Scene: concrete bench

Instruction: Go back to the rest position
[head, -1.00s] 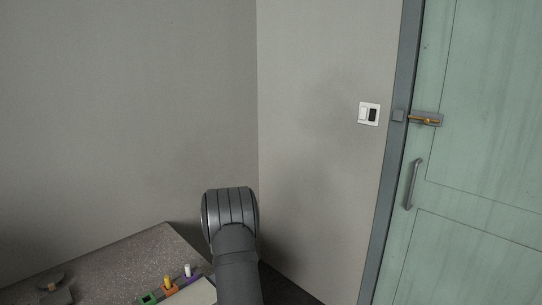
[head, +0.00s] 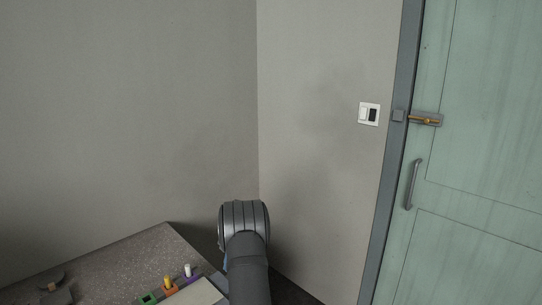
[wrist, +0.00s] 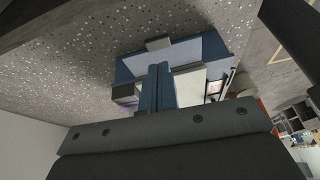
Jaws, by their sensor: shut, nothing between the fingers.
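My gripper (wrist: 160,86) shows in the wrist view as two blue fingers side by side, touching, with nothing between them. Behind them lie a blue flat shape and a pale block, partly hidden; I cannot tell exactly what they are. In the head view my arm rises from the bottom edge, and my gripper is out of sight there.
A speckled bench (head: 140,258) fills the lower left, with a green block (head: 148,299), an orange piece (head: 168,286), a white-topped purple piece (head: 188,272) and a dark round-topped object (head: 50,281). A green door (head: 480,150) and a switch (head: 369,114) are at right.

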